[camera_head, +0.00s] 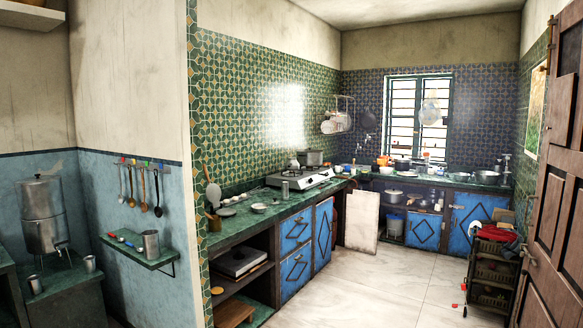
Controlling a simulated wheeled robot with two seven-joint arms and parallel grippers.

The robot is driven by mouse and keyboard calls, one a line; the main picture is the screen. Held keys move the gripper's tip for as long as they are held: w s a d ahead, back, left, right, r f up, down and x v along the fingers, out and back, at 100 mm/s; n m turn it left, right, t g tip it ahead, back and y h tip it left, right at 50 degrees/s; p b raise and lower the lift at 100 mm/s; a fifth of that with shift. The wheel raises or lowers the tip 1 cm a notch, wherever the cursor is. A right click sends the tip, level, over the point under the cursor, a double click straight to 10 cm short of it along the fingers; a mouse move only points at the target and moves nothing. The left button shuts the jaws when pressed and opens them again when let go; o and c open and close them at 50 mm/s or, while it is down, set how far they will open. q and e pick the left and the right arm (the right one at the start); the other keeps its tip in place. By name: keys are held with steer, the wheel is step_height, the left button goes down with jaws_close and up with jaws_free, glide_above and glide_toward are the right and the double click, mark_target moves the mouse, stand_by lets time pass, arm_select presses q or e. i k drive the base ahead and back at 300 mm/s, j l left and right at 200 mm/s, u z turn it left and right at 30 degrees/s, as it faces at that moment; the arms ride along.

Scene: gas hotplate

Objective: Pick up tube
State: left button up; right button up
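I cannot make out a tube for certain in the head view. Small red and blue items (120,239) lie on a green wall shelf (150,257) at the left, too small to identify, beside a metal cup (151,244). The gas hotplate (302,178) stands on the green counter (240,222) along the tiled wall, with a pot on it. Neither of my grippers is in view.
A wall corner (188,160) divides the left alcove from the kitchen. A dark crate trolley (490,270) stands at the right by an open wooden door (555,190). A pale board (361,221) leans against the cabinets. The middle floor (380,285) is clear.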

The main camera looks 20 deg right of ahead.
mark_target(284, 196)
steer(key=i+l+z, duration=0.65)
steer(key=i+z, duration=0.6)
steer(key=i, duration=1.7)
steer(key=i+l+u, duration=0.1)
steer(key=i, duration=1.8)
